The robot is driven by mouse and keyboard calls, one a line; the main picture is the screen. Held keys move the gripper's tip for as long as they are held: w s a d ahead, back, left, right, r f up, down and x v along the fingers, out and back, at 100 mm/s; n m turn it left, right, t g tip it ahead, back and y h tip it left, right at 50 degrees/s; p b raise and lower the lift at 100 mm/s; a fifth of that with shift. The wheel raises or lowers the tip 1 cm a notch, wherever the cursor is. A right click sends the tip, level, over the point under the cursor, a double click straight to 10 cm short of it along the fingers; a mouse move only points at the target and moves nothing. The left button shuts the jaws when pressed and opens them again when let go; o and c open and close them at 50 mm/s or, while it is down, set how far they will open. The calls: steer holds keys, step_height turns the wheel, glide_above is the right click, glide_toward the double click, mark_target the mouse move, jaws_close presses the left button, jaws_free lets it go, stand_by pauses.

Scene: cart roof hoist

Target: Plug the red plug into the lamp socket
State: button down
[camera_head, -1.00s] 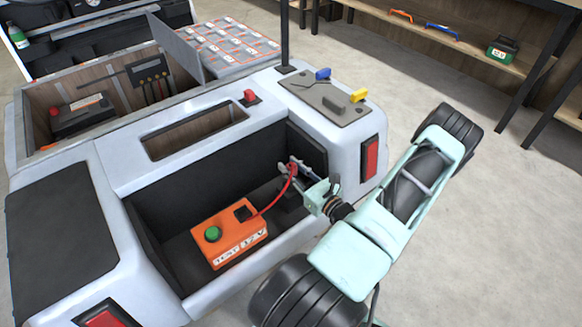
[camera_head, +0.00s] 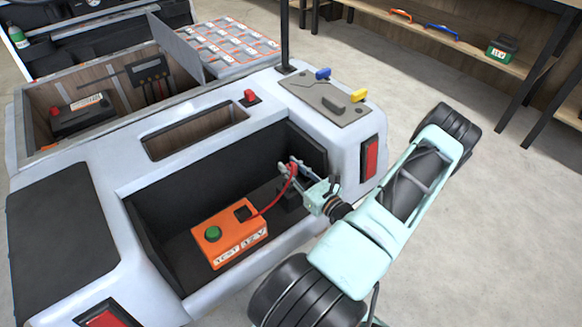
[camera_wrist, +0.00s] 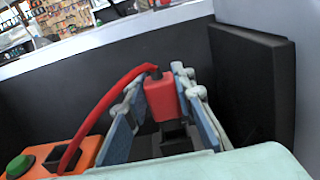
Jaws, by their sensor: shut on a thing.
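The red plug (camera_wrist: 162,100) is between the two fingers of my gripper (camera_wrist: 158,88) in the wrist view, with its red cord leaving at the top. In the head view my gripper (camera_head: 289,168) is inside the cart's rear bay, near its right wall. The cord (camera_head: 270,204) runs down to an orange test box (camera_head: 229,236) with a green button, on the bay floor. A black block (camera_wrist: 176,137) shows just below the plug in the wrist view; I cannot tell whether it is the lamp socket or whether the plug touches it.
The bay's dark right wall (camera_wrist: 250,85) stands close to my gripper. The white cart body (camera_head: 90,160) surrounds the bay, with a red tail light (camera_head: 370,158) at its right corner. A panel with blue and yellow knobs (camera_head: 327,100) lies above. Open floor (camera_head: 480,230) is at right.

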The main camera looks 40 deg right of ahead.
steer(key=shift+f+b, duration=1.15)
steer(key=shift+f, duration=0.6)
steer(key=c, duration=1.5)
jaws_free()
steer(key=shift+c, duration=0.2)
steer(key=shift+s, duration=0.1)
steer(key=s+a, duration=0.1)
steer(key=s, duration=1)
steer(key=shift+s+a, duration=0.2)
steer(key=shift+s, duration=0.2)
